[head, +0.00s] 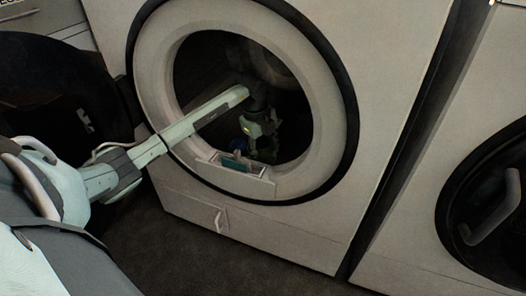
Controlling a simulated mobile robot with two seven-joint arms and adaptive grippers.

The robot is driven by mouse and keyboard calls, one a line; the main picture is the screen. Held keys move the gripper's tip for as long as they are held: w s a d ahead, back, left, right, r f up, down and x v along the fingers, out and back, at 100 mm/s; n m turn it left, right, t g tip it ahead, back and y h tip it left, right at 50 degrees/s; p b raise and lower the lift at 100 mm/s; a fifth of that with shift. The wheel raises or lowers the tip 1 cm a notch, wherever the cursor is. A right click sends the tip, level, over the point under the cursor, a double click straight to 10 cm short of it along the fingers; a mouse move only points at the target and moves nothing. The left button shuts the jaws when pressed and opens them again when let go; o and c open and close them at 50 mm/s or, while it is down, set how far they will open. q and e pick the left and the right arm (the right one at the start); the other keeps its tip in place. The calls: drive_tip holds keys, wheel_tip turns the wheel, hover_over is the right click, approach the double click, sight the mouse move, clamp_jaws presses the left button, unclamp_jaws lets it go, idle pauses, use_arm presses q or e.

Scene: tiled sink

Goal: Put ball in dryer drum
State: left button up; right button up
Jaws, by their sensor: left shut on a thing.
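The dryer drum (296,118) is the dark interior behind the round white opening in the middle of the head view. My left arm reaches from the left through this opening. My left gripper (248,138) points down inside, near the lower middle of the opening. It is shut on a small dark blue thing, which I take to be the ball (238,146). The ball is mostly hidden by the fingers and the dim light. I cannot tell whether it touches the drum floor. My right gripper is not in view.
The opening's thick white rim (330,120) surrounds my left forearm. A teal filter piece (236,163) sits in the lower lip, just below the gripper. The dryer's dark open door (50,85) is at the left. Another machine with a closed round door (490,215) stands at the right.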

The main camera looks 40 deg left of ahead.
sight(262, 152)
use_arm(q)
drive_tip(key=o, duration=1)
drive_tip(key=shift+f, duration=0.1)
drive_tip(key=r, duration=0.2)
drive_tip(key=s+r+p, duration=0.1)
drive_tip(key=r, duration=0.2)
drive_tip(key=r+p, duration=0.1)
drive_tip(key=r, duration=0.1)
drive_tip(key=shift+s+a+r, duration=0.15)
drive_tip(key=shift+r, duration=0.2)
